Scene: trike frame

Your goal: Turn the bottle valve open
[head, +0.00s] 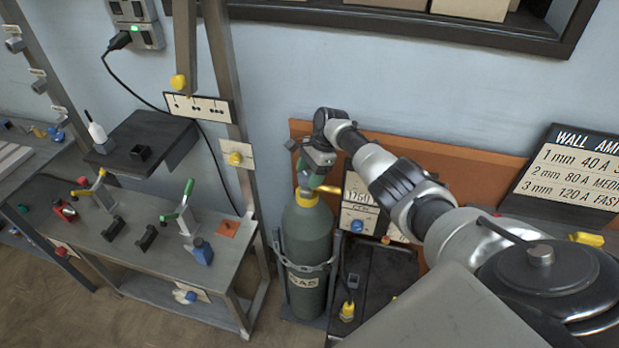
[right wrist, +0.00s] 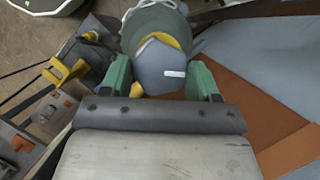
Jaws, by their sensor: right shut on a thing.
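The grey-green gas bottle (head: 307,238) stands upright in a holder by the wall, with a yellow collar (head: 306,198) at its neck. My right gripper (head: 310,172) is at the top of the bottle and largely covers the valve in the head view. In the right wrist view, the grey valve knob (right wrist: 163,66), with a white mark on it, lies between the green fingers of my right gripper (right wrist: 161,80). The gripper is shut on this knob. The bottle's shoulder (right wrist: 152,20) shows behind it. My left gripper is in neither view.
A metal workbench (head: 135,225) with clamps and small blocks stands left of the bottle. A dark cart or welder unit (head: 380,280) is close on the bottle's right. An orange-brown panel (head: 480,170) runs along the wall behind. A settings sign (head: 575,175) stands at the far right.

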